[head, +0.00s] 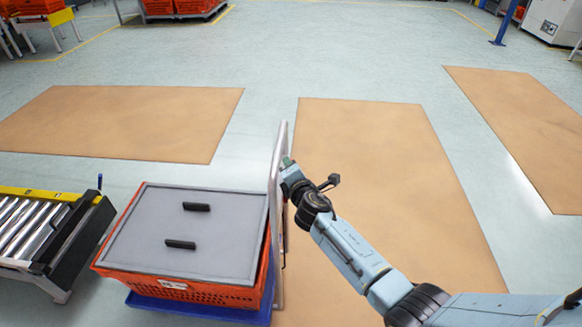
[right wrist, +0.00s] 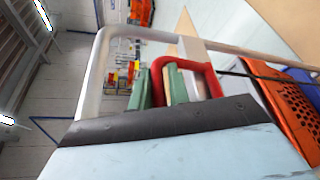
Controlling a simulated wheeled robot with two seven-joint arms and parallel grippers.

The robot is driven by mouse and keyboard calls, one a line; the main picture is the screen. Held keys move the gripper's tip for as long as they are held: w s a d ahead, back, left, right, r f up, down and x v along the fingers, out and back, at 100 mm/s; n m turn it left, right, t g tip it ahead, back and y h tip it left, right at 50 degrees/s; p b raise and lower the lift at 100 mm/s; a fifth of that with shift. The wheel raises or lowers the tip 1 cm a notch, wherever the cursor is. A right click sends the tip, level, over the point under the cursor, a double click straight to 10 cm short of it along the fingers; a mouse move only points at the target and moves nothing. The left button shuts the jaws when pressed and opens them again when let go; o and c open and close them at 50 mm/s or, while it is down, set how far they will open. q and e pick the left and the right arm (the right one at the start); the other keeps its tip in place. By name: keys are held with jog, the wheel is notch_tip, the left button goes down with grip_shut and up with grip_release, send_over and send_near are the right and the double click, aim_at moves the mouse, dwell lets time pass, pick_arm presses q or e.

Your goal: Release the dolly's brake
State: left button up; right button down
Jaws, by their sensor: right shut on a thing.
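The dolly has a blue base (head: 185,308) and a pale upright handle frame (head: 280,150) on its right side. The handle also shows in the right wrist view (right wrist: 92,85). A red looped brake lever (right wrist: 205,70) sits inside the handle frame in the right wrist view. My right gripper (head: 287,162) is at the handle; its green fingers (right wrist: 156,88) are shut on one leg of the red lever. The lever is hidden in the head view. My left gripper is not in view.
An orange tote (head: 190,290) with a grey lid (head: 185,228) and two black grips rides on the dolly. A roller conveyor (head: 45,235) stands to its left. Brown floor mats (head: 390,170) lie ahead and right. Open floor lies beyond.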

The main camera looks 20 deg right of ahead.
jog(key=c, duration=1.5)
grip_release()
jog(key=shift+w+r, duration=0.15)
jog(key=shift+r, duration=0.25)
jog(key=shift+o, duration=0.3)
jog(key=shift+f, duration=0.15)
jog(key=shift+s, duration=0.5)
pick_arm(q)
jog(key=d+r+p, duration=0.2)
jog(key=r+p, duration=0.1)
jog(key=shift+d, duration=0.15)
pick_arm(e)
jog(key=v, duration=1.2)
jog(key=shift+s, duration=0.3)
